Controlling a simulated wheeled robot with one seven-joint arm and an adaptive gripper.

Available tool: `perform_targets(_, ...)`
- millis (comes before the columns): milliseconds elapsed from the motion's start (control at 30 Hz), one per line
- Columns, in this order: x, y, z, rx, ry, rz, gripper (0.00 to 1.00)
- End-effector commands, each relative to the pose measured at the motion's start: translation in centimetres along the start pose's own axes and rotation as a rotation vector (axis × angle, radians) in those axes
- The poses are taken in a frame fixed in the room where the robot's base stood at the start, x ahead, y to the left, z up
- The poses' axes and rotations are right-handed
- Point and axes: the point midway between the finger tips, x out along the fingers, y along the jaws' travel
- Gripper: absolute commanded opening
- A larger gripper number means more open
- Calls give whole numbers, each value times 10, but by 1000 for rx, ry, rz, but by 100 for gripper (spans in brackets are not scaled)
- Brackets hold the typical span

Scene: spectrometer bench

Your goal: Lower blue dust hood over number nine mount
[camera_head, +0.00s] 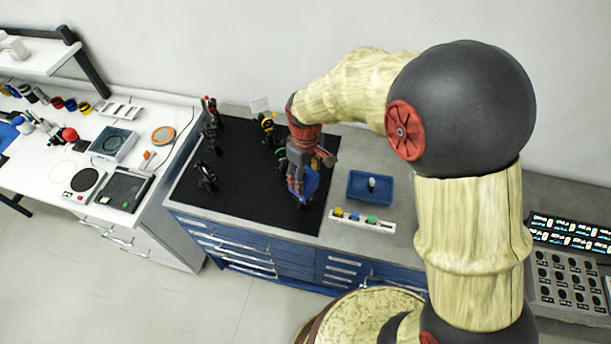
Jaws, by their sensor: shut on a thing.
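My gripper (300,186) is over the right front part of the black breadboard (245,205). It is shut on the blue dust hood (311,183), which shows partly below and beside the fingers. A dark mount stands under or just beside the hood, mostly hidden by it and the gripper. I cannot read any number nine label, nor tell whether the hood touches the mount or the board. Other dark mounts stand on the board: one at the front left (207,177), one at the back left (211,132), and one with yellow parts at the back (267,124).
A blue tray (357,197) with a small item in it lies right of the board. A white strip (378,226) with yellow, blue and green pieces lies in front of it. A white bench (45,185) with instruments stands left. The board's front middle is clear.

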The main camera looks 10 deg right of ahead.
Motion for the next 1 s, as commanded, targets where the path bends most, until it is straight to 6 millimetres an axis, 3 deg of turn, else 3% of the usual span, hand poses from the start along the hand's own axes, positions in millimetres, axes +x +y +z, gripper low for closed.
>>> perform_targets(500, 14, 0, 0, 0, 0, 0, 29)
perform_targets(1000, 15, 0, 0, 0, 0, 0, 29)
